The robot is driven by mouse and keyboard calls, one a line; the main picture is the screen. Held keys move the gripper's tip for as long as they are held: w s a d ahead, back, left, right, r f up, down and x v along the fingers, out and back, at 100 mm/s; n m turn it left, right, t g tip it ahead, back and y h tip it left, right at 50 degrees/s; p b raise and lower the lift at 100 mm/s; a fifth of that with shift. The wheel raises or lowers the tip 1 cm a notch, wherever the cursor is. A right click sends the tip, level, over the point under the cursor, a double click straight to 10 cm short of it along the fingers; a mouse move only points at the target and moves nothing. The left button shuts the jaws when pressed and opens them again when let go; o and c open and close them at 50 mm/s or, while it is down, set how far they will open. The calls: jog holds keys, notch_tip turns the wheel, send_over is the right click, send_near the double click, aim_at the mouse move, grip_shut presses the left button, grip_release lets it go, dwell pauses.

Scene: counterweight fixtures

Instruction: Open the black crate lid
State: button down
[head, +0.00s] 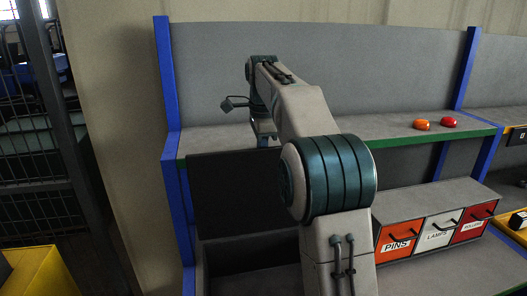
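The black crate (252,246) stands below the grey shelf, left of the drawers. Its black lid (232,190) appears as a dark panel standing steeply raised at the crate's back, its top edge near the shelf's front edge. My arm covers the right part of both the lid and the crate. My gripper (264,138) is at the shelf's front edge, just above the lid's top edge. It is small and partly hidden by my arm, so its fingers and any contact with the lid cannot be made out.
An orange button (421,125) and a red button (448,122) sit on the shelf (390,126) at right. A grey drawer unit (430,200) with labelled fronts stands right of my arm. Blue posts (172,120) frame the bench. A yellow box (38,272) is at lower left.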

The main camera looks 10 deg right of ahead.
jog(key=shift+f, duration=0.45)
jog(key=c, duration=1.5)
grip_release()
jog(key=shift+r, duration=0.25)
jog(key=shift+w+r, duration=0.15)
jog(key=shift+r, duration=0.2)
jog(key=shift+r, duration=1.45)
jog(key=shift+s+r, duration=0.2)
jog(key=shift+r, duration=0.9)
jog(key=shift+s+r, duration=0.2)
jog(key=shift+r, duration=0.9)
jog(key=shift+a, duration=0.1)
